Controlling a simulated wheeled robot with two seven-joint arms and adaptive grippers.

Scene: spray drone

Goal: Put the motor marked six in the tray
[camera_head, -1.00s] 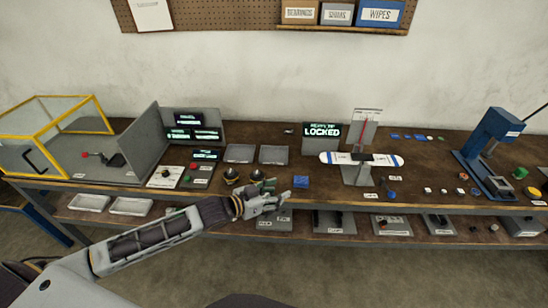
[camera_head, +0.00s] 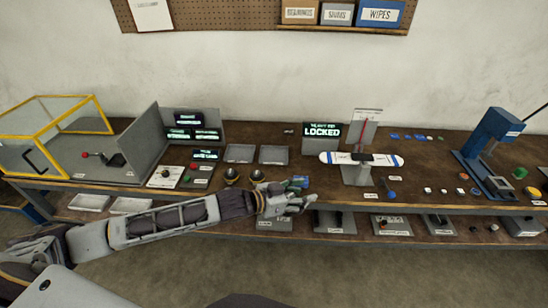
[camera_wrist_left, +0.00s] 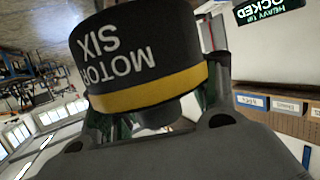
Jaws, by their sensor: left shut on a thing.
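The black motor with a yellow band and the words MOTOR SIX (camera_wrist_left: 135,65) fills the middle of the left wrist view, tilted in that picture. My left gripper (camera_head: 303,194) is shut on it; its fingers are partly hidden behind the motor in the wrist view. In the head view the gripper is over the front edge of the bench, and I cannot make out the held motor. Two shallow grey trays, a left one (camera_head: 239,153) and a right one (camera_head: 273,155), lie behind and left of the gripper. My right gripper is not in view.
Two dark round things with gold bands (camera_head: 231,176) stand left of the gripper. A display reading LOCKED (camera_head: 322,131) and a stand with a white-blue propeller (camera_head: 340,158) are to the right.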

